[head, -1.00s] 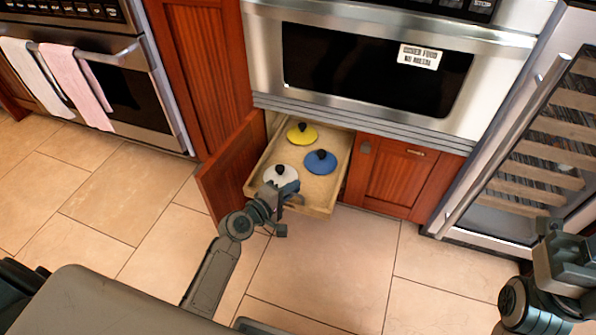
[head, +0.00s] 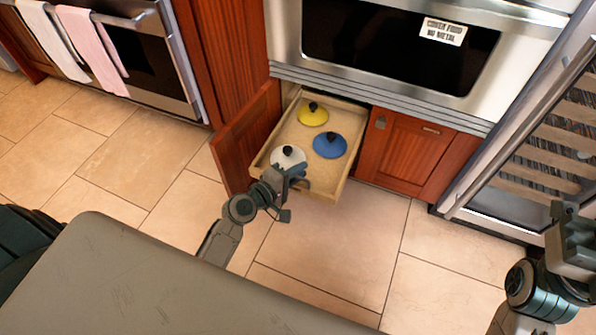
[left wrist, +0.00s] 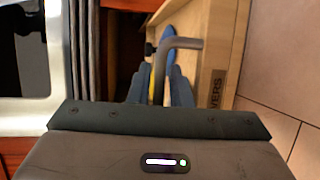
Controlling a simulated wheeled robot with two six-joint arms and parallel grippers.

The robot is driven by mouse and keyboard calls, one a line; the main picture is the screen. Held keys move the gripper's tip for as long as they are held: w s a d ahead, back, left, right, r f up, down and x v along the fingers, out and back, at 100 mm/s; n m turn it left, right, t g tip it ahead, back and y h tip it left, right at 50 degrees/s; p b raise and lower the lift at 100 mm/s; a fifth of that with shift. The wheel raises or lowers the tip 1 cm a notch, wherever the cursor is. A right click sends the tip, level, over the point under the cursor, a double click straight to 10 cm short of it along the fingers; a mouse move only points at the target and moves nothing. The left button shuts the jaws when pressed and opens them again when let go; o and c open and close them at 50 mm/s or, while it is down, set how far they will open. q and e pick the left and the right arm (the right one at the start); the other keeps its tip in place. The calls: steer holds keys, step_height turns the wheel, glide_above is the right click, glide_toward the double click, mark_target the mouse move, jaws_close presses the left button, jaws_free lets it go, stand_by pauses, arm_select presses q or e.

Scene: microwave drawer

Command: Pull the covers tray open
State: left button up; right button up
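The light wooden covers tray (head: 344,185) stands out from the cabinet under the microwave. On it lie a yellow lid (head: 313,116), a blue lid (head: 329,146) and a white lid (head: 286,158). My left gripper (head: 294,176) is at the tray's front. In the left wrist view its fingers (left wrist: 160,88) lie on both sides of the bent grey handle (left wrist: 184,43) on the tray front (left wrist: 217,55), whose lettering ends in "VERS". They look closed on the handle. My right gripper (head: 574,240) is at the right edge, away from the tray; its fingers are unclear.
A red-brown cabinet door (head: 245,140) stands open left of the tray. A closed door (head: 415,155) is to the right. The microwave (head: 400,45) is above, and a glass-fronted cooler (head: 540,150) is at right. Tiled floor (head: 330,245) in front is clear.

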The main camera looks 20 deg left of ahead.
arm_select(q)
steer(key=v, duration=1)
steer(key=shift+s+a+p, duration=0.15)
steer(key=shift+s+p, duration=0.2)
steer(key=shift+p, duration=0.1)
